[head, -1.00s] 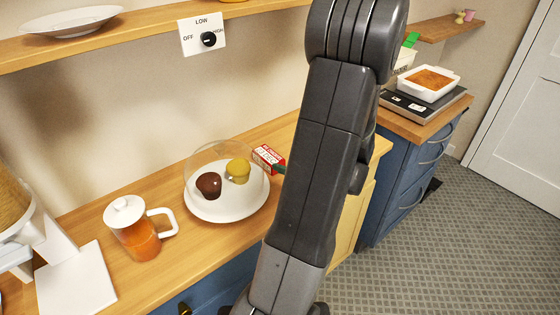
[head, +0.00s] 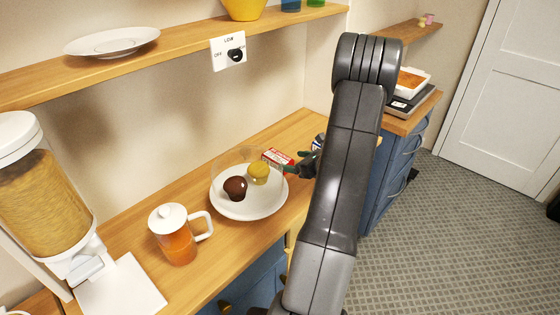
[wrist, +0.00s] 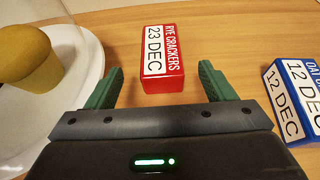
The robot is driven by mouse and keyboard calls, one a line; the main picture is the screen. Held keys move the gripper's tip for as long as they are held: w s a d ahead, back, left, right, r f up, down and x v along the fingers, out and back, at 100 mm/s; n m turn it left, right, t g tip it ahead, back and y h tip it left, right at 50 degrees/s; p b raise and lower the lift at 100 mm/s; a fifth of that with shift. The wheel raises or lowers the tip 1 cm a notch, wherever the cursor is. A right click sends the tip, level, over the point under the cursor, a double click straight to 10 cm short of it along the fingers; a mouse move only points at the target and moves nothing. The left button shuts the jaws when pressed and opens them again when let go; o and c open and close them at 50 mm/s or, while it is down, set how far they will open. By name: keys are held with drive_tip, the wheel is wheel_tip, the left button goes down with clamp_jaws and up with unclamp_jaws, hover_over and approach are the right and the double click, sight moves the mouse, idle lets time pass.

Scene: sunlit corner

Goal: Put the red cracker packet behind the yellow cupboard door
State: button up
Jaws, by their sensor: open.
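The red cracker packet (head: 276,156) lies on the wooden counter beside the domed plate. In the wrist view the packet (wrist: 163,62), marked "RYE CRACKERS 23 DEC", lies just ahead of my gripper (wrist: 160,80), between the lines of its two green fingers. The fingers are apart with nothing held. In the head view my gripper (head: 292,164) is at the right of the packet, low over the counter, partly behind my arm. Only a narrow strip of the yellow cupboard front (head: 293,233) shows below the counter edge; my arm hides the rest.
A white plate (head: 236,211) with two muffins under a clear dome stands left of the packet. A blue and white box (wrist: 290,95) stands right of my gripper. A teapot (head: 177,240) and a cereal dispenser (head: 45,205) are further left. A shelf (head: 190,48) runs above.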

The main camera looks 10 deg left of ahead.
drive_tip(key=p+x, duration=0.2)
drive_tip(key=x, duration=0.6)
drive_tip(key=shift+w+a, duration=0.25)
drive_tip(key=shift+a, duration=0.1)
drive_tip(key=c, duration=1.2)
wheel_tip(320, 180, up, 10)
drive_tip(key=shift+r+b, duration=0.1)
drive_tip(key=shift+b, duration=0.25)
drive_tip(key=shift+c, duration=0.2)
wheel_tip(320, 180, up, 15)
drive_tip(key=p, duration=0.7)
drive_tip(key=s+d+f+m+t+h+b, duration=0.2)
drive_tip(key=s+d+f+m+h+b, duration=0.1)
drive_tip(key=d+f, duration=0.4)
drive_tip(key=s+d+f+m+t+h+b, duration=0.2)
drive_tip(key=d+f+m+t+h+b, duration=0.1)
drive_tip(key=d+f, duration=0.4)
drive_tip(key=shift+s+f+m+h+b, duration=0.4)
drive_tip(key=shift+f+m+h+b, duration=0.25)
drive_tip(key=shift+m, duration=0.25)
